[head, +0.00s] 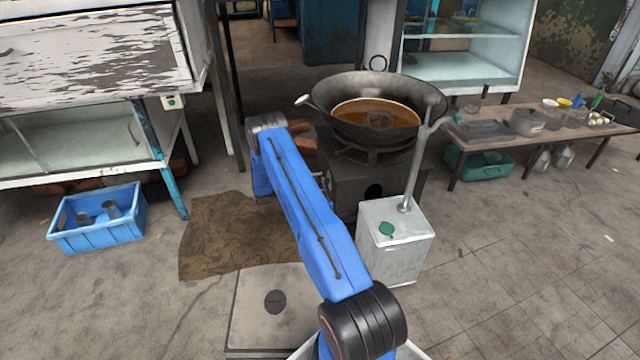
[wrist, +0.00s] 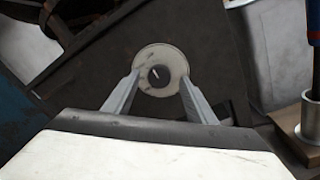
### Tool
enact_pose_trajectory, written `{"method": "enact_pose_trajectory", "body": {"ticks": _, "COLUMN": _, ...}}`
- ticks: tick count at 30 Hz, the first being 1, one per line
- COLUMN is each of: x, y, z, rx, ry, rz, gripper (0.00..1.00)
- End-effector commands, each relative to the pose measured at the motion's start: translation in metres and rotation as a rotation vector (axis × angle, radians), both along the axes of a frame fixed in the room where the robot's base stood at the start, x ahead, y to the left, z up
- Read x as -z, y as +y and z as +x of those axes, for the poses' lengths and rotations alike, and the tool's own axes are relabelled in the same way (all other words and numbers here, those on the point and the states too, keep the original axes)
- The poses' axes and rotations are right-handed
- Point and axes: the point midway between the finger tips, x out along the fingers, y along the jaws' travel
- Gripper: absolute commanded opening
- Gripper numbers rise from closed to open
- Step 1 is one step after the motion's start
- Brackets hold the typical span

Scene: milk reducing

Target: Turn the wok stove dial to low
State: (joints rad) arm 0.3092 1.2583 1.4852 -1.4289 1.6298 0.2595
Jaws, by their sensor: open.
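The wok stove (head: 347,193) is a dark box under a large black wok (head: 340,99) holding brown-orange liquid. In the wrist view the stove's dark front (wrist: 215,58) fills the middle. Its dial (wrist: 160,77) is a dark round knob with a short pale mark, set on a pale round plate (wrist: 173,56). My gripper (wrist: 159,82) is open, with one finger on each side of the knob, over the plate's edges. I cannot tell whether the fingers touch the knob. In the head view my blue arm hides the dial and the gripper.
A white canister (head: 393,262) with a green cap and a tall grey pipe stands close right of the stove. A brown mat (head: 215,235) lies at the left, beyond it a blue crate (head: 95,230). A low table (head: 500,148) with pots stands at the right.

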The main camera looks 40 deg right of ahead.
Motion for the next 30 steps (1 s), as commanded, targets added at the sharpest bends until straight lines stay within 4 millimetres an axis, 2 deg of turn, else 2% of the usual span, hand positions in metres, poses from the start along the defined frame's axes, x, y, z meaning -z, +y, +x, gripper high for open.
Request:
{"method": "enact_pose_trajectory", "body": {"ticks": 5, "x": -0.0002, "y": -0.0116, "z": -0.0060, "rx": 0.000, "ry": 0.001, "rz": 0.000, "gripper": 0.51}}
{"method": "enact_pose_trajectory", "body": {"ticks": 14, "x": -0.0003, "y": -0.0136, "z": -0.0069, "rx": -0.001, "ry": 0.000, "rz": -0.001, "gripper": 0.51}}
{"method": "enact_pose_trajectory", "body": {"ticks": 15, "x": -0.0003, "y": -0.0136, "z": -0.0069, "rx": -0.001, "ry": 0.000, "rz": -0.001, "gripper": 0.49}}
{"method": "enact_pose_trajectory", "body": {"ticks": 20, "x": -0.0003, "y": -0.0135, "z": -0.0068, "rx": -0.001, "ry": 0.000, "rz": -0.001, "gripper": 0.10}}
{"method": "enact_pose_trajectory", "body": {"ticks": 30, "x": -0.0004, "y": -0.0133, "z": -0.0068, "rx": 0.000, "ry": 0.032, "rz": 0.019, "gripper": 0.10}}
